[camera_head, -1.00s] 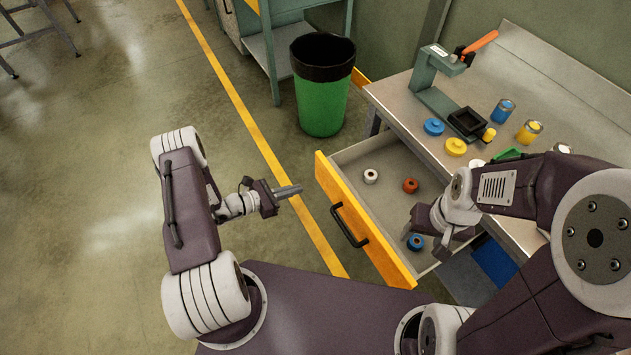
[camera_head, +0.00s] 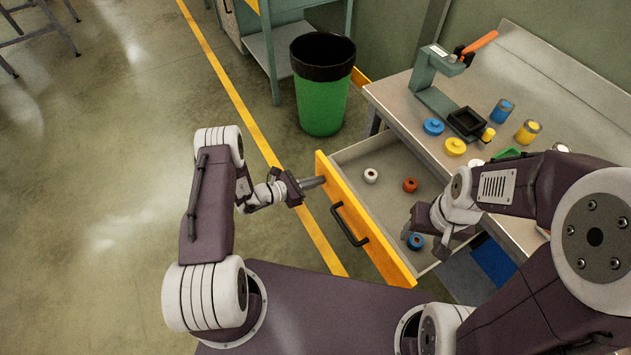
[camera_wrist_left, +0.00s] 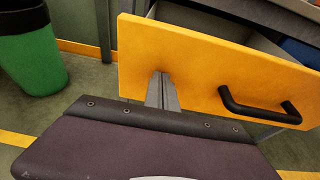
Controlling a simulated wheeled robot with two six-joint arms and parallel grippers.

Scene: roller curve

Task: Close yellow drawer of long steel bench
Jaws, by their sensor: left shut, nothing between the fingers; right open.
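The yellow drawer (camera_head: 381,249) of the steel bench (camera_head: 400,98) stands pulled out, with its inside in view. Its yellow front has a black bar handle (camera_head: 349,224), which also shows in the left wrist view (camera_wrist_left: 258,110). My left gripper (camera_head: 322,181) is shut and empty, its tips at the drawer front, left of the handle. In the left wrist view its fingers (camera_wrist_left: 162,80) meet the yellow front or end very close to it; I cannot tell whether they touch. My right gripper (camera_head: 412,235) is open above the drawer's near right part.
A white roll (camera_head: 371,176), a red roll (camera_head: 410,185) and a blue roll (camera_head: 415,242) lie in the drawer. A green bin (camera_head: 322,105) stands behind it. A press (camera_head: 440,85) and several small parts stand on the bench top.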

